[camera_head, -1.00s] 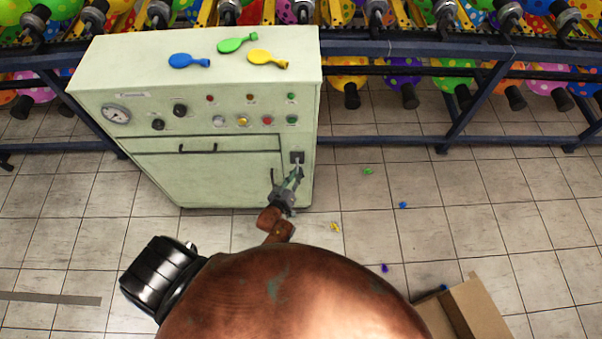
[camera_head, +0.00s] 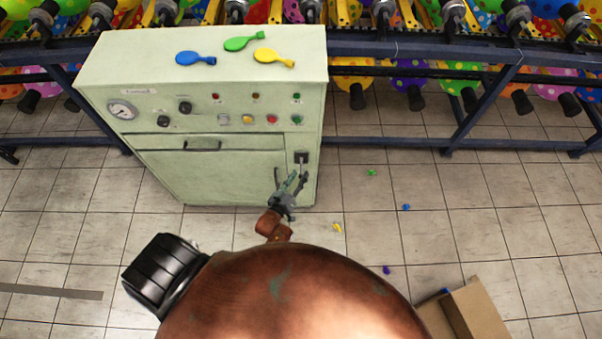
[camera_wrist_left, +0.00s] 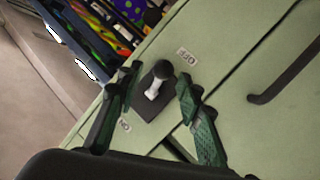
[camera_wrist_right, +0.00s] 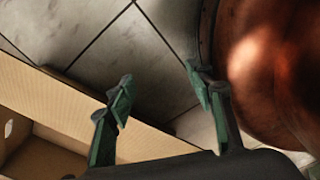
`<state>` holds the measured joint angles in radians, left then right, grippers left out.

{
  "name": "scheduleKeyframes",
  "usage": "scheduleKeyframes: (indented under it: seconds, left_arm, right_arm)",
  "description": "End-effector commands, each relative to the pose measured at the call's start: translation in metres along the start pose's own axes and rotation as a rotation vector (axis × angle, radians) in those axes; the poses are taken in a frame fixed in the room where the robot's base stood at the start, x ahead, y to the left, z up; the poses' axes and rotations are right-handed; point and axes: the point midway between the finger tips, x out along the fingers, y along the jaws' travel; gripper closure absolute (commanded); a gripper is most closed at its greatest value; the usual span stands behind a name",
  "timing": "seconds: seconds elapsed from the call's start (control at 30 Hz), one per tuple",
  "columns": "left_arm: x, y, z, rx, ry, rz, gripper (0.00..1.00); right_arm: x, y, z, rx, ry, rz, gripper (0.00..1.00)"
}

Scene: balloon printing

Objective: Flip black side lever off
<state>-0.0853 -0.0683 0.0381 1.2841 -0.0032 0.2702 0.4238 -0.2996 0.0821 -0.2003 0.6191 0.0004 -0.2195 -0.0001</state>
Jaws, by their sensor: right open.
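The black side lever, with a round black knob (camera_wrist_left: 161,69) and a pale metal shaft (camera_wrist_left: 153,89), stands on a dark square plate (camera_wrist_left: 156,101) in the left wrist view. Its knob shows on the side of the OFF label (camera_wrist_left: 187,56); the ON label (camera_wrist_left: 125,126) is opposite. In the head view the plate (camera_head: 301,157) is on the right of the green cabinet's front (camera_head: 165,172). My left gripper (camera_head: 291,179) is open, its fingers on either side of the lever (camera_wrist_left: 154,97) and apart from the knob. My right gripper (camera_wrist_right: 160,88) is open and empty.
A cabinet handle (camera_head: 202,145) lies left of the lever. Blue (camera_head: 195,59), green (camera_head: 244,43) and yellow (camera_head: 273,57) balloons lie on the cabinet top. A cardboard box (camera_head: 474,310) stands at lower right, also near my right gripper (camera_wrist_right: 70,105). Balloon racks stand behind.

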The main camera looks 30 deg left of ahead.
Motion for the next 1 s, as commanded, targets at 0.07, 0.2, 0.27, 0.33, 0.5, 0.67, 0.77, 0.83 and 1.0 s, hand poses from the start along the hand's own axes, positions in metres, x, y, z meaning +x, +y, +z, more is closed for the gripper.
scheduleKeyframes:
  seconds: [0.07,0.2,0.27,0.33,0.5,0.67,0.77,0.83,1.0]
  left_arm:
    - [-0.019,-0.002,0.001,0.000,-0.001,-0.003,0.66]
    - [-0.049,-0.002,0.001,0.000,-0.002,-0.004,0.66]
    - [-0.061,-0.002,0.001,0.000,-0.002,-0.003,0.66]
    - [-0.072,-0.001,0.001,0.000,-0.003,-0.003,0.66]
    - [-0.089,-0.001,0.001,0.000,-0.002,-0.002,0.66]
    - [-0.094,0.000,0.000,0.000,-0.002,-0.001,0.66]
    - [-0.094,0.000,0.000,0.000,-0.001,-0.001,0.66]
    - [-0.094,-0.001,0.000,0.000,-0.002,-0.001,0.66]
    - [-0.094,-0.001,0.000,0.000,-0.002,-0.002,0.66]
  right_arm:
    - [0.000,-0.001,0.000,0.000,0.000,-0.001,0.51]
    - [0.000,-0.001,0.000,0.001,0.000,-0.001,0.51]
    - [0.000,-0.001,0.000,0.001,0.000,-0.001,0.51]
    - [0.000,-0.002,0.000,0.001,0.000,-0.001,0.51]
    - [0.000,-0.002,0.000,0.001,0.000,-0.002,0.51]
    - [0.000,-0.002,0.000,0.001,0.000,-0.002,0.51]
    - [0.000,-0.002,0.000,0.001,0.000,-0.002,0.51]
    - [0.000,-0.002,0.000,0.001,0.000,-0.002,0.51]
    - [0.000,-0.002,-0.001,0.001,0.000,-0.002,0.51]
